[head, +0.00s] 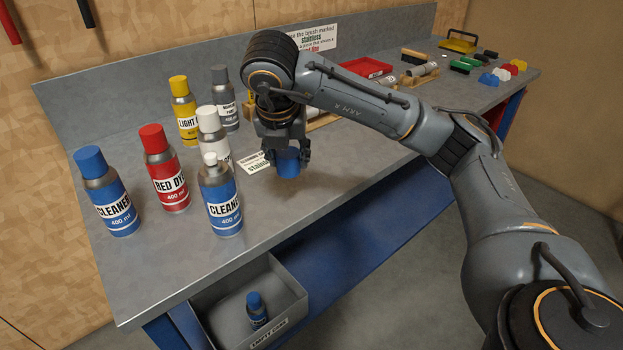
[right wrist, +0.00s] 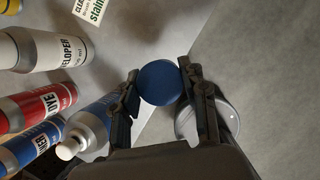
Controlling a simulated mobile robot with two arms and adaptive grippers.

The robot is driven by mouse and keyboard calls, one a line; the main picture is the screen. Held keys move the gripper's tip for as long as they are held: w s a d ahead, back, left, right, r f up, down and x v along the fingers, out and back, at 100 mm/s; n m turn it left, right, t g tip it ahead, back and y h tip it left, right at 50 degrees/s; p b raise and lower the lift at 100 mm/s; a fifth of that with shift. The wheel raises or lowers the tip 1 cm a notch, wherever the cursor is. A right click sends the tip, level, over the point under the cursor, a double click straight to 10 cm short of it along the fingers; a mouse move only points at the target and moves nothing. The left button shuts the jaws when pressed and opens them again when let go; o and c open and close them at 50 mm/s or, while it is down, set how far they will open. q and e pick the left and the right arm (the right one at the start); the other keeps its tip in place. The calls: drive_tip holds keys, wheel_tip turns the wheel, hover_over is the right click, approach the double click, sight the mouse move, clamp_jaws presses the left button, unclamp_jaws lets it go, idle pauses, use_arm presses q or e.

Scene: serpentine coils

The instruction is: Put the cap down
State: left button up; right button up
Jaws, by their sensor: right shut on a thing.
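A blue cap (head: 288,163) is between the fingers of my right gripper (head: 282,150). It also shows in the right wrist view (right wrist: 160,82), with a finger on each side. My right gripper is shut on it, over the front part of the bench. I cannot tell whether the cap touches the bench top. An uncapped blue CLEANER can (head: 221,200) stands upright to the left of the gripper, its pale nozzle bare. Another CLEANER can (head: 108,195) with its blue cap on stands further left. My left gripper is not in view.
Red (head: 164,172), yellow (head: 184,112), white (head: 212,135) and grey (head: 225,98) capped cans stand nearby. A printed card (head: 256,163) lies behind the gripper. An open bin (head: 283,282) below holds a blue-capped can (head: 257,312). A red tray (head: 366,67) and brushes are further right.

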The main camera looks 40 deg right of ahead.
drive_tip(key=w+d+f, duration=0.7)
drive_tip(key=d, duration=0.1)
drive_tip(key=shift+w+f, duration=0.35)
drive_tip(key=shift+f, duration=0.05)
drive_tip(key=shift+w+d+f, duration=0.15)
drive_tip(key=shift+f, duration=0.05)
drive_tip(key=x, duration=0.1)
drive_tip(key=p+x, duration=0.1)
drive_tip(key=x, duration=0.2)
drive_tip(key=shift+s+a+f+p, duration=0.1)
drive_tip(key=shift+s+a+p, duration=0.1)
drive_tip(key=shift+s+p, duration=0.15)
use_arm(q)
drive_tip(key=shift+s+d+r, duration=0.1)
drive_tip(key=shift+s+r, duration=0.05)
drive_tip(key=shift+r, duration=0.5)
use_arm(e)
drive_tip(key=shift+f, duration=0.1)
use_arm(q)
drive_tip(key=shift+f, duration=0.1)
use_arm(e)
drive_tip(key=shift+f, duration=0.1)
